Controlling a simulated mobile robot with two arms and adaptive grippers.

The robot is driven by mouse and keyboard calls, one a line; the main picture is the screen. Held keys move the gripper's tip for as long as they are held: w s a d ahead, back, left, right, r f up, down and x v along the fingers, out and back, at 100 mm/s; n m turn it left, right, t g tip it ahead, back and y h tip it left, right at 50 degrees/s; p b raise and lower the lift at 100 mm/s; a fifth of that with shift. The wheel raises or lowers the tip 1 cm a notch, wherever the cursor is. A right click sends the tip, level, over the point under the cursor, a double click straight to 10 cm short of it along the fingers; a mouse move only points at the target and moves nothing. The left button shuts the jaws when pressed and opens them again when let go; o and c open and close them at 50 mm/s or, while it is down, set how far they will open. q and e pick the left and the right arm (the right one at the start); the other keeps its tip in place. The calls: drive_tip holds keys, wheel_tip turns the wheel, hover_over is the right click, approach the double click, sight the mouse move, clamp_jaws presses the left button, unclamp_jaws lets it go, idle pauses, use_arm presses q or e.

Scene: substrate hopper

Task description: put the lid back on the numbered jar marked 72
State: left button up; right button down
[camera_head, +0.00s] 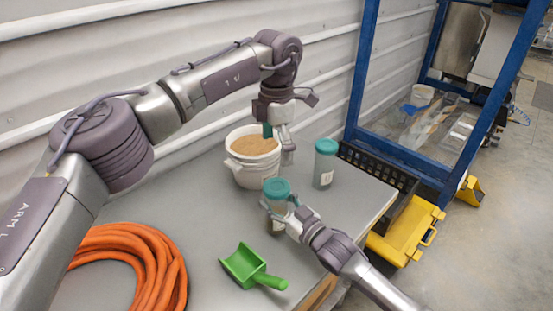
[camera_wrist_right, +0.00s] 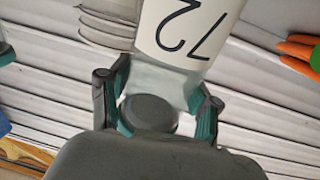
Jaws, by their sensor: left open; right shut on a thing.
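A clear jar (camera_head: 277,226) stands on or just above the table, with a teal lid (camera_head: 277,187) on top; I cannot tell whether the lid is fully seated. My right gripper (camera_head: 281,208) is shut around this jar below the lid. In the right wrist view the jar's white label (camera_wrist_right: 188,28) reads 72, and the jar is between the fingers of the right gripper (camera_wrist_right: 162,82). My left gripper (camera_head: 279,142) is open at the right side of the white bucket, above and behind the held jar, apart from its lid.
The white bucket (camera_head: 252,174) holds brown grainy material. A second teal-lidded jar (camera_head: 324,168) stands to the right. A green scoop (camera_head: 248,267) and an orange hose coil (camera_head: 150,250) lie in front and left. A black crate (camera_head: 385,172) is beyond the table's right edge.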

drive_tip(key=shift+c, duration=0.8)
unclamp_jaws()
drive_tip(key=v, duration=1.2)
drive_tip(key=shift+d, duration=0.1)
